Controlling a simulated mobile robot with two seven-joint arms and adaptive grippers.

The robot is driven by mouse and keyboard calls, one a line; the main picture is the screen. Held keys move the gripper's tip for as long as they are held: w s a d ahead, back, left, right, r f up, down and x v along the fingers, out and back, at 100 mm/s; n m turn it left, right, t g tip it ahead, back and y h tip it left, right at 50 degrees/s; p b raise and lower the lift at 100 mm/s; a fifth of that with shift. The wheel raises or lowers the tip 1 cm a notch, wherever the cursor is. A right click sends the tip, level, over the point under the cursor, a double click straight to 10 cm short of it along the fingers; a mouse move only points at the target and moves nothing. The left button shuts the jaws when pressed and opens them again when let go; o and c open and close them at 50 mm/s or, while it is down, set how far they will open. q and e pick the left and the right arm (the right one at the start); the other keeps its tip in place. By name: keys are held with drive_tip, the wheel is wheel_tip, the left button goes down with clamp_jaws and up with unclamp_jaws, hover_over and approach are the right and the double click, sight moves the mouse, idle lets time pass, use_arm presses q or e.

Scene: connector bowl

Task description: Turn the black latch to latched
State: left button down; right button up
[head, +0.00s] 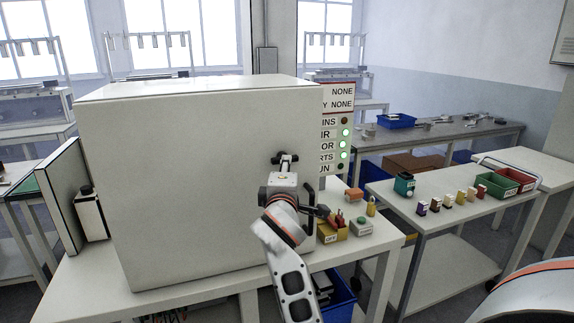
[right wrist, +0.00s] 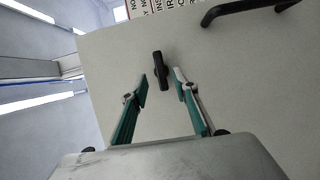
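The black latch (right wrist: 160,71) is a short dark bar on the pale face of the large white cabinet (head: 190,190). In the right wrist view it stands upright in the picture, between my right gripper's (right wrist: 162,76) two teal fingers. The fingers are apart, with a gap to the latch on each side; contact is not visible. In the head view my right gripper (head: 286,160) is at the right part of the cabinet face, above the black handle (head: 311,205), and largely hides the latch. My left gripper is not in view.
A panel with green lights (head: 346,145) stands right of the cabinet. A side table holds several small coloured parts and red and green bins (head: 495,187).

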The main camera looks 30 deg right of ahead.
drive_tip(key=v, duration=0.5)
drive_tip(key=shift+s+a, duration=0.25)
drive_tip(key=shift+s, duration=0.1)
